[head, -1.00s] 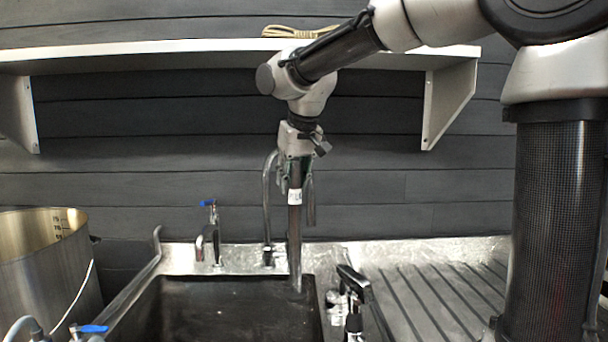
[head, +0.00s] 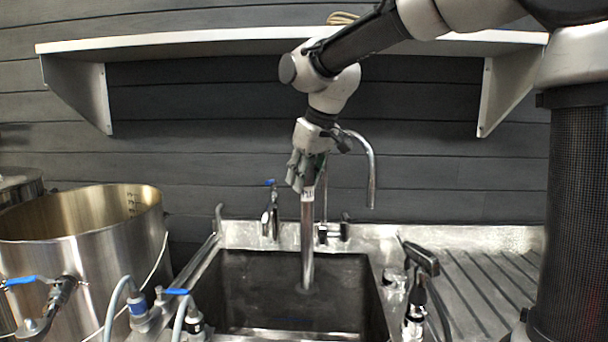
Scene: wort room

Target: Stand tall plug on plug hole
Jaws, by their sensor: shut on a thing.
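The tall plug (head: 307,240) is a slim silver tube with a white label near its top. It hangs nearly upright below my gripper (head: 307,183), in the dark sink basin (head: 345,290). My gripper is shut on the tube's upper end. The tube's lower end shows against the basin near a small dark spot at about the middle. I cannot tell whether it touches the floor there. The plug hole cannot be made out clearly; the tube's foot may cover it.
A tap with a curved spout (head: 373,175) stands behind the sink, and a blue-handled tap (head: 269,212) to its left. A black-handled sprayer (head: 421,260) is at the right edge by the ribbed drainboard (head: 475,290). A large steel pot (head: 90,265) stands left.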

